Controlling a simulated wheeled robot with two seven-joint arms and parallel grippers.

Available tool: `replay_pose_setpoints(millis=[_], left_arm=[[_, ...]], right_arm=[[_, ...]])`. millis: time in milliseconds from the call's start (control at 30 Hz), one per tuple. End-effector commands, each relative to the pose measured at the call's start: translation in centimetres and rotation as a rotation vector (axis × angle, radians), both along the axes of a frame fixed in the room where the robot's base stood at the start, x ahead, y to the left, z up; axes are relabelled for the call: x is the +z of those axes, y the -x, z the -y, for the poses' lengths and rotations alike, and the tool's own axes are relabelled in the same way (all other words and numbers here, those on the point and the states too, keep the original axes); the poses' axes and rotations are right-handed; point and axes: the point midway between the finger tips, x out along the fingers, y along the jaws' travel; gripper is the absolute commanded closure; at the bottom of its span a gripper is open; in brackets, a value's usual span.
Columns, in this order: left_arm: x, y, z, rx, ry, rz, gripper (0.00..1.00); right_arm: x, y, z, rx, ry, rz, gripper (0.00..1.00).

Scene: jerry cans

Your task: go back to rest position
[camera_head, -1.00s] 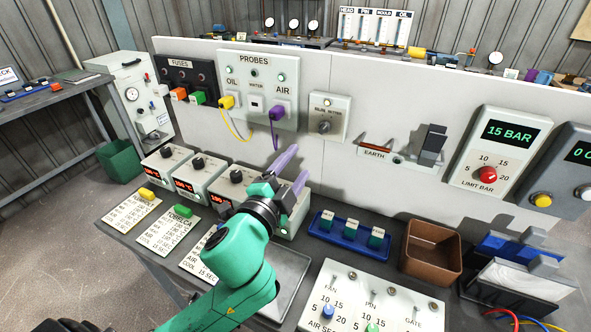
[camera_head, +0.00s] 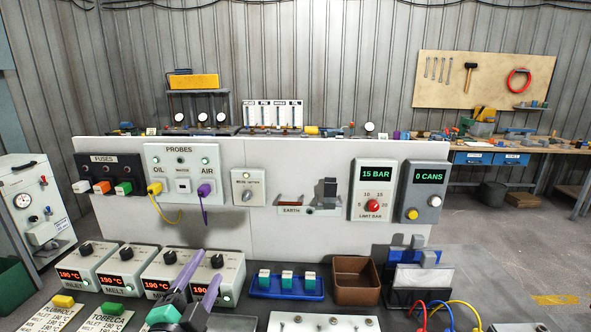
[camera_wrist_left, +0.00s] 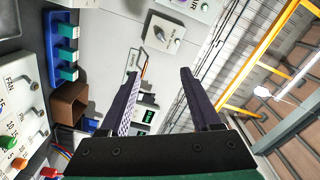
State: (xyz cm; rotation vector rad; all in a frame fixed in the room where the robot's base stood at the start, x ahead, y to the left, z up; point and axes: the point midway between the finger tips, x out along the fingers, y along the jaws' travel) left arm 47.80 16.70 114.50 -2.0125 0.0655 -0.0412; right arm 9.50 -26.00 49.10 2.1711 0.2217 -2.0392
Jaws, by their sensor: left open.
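My left gripper (camera_head: 196,284) shows at the bottom of the head view, in front of the temperature controllers. Its two purple fingers stand apart with nothing between them. In the left wrist view the open fingers (camera_wrist_left: 160,105) also have an empty gap, with the panel behind them. The gripper touches nothing that I can see. My right gripper is not in either view.
Controllers (camera_head: 127,267) reading 190 °C stand at the left of the bench. A blue tray (camera_head: 286,297) with several green-and-white blocks and a brown bin (camera_head: 357,281) are right of the gripper. The upright panel (camera_head: 290,236) stands behind them.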

Motion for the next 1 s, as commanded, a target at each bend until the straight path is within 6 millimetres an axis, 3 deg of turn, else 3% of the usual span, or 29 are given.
replay_pose_setpoints(millis=[267, 567, 767, 1000], left_arm=[[-4.0, 0.2, -2.5, 0.096, 0.137, -0.159, 0.36], [-12.2, 2.8, -5.8, 0.27, 0.368, -0.462, 0.36], [-19.1, 7.1, -7.1, 0.417, 0.55, -0.736, 0.36], [-26.4, 15.4, -6.6, 0.606, 0.766, -1.117, 0.36]], right_arm=[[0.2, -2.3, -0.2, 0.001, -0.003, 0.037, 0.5], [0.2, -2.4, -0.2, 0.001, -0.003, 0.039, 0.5], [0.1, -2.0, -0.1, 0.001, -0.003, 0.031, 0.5], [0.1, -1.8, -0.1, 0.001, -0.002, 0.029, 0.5]])
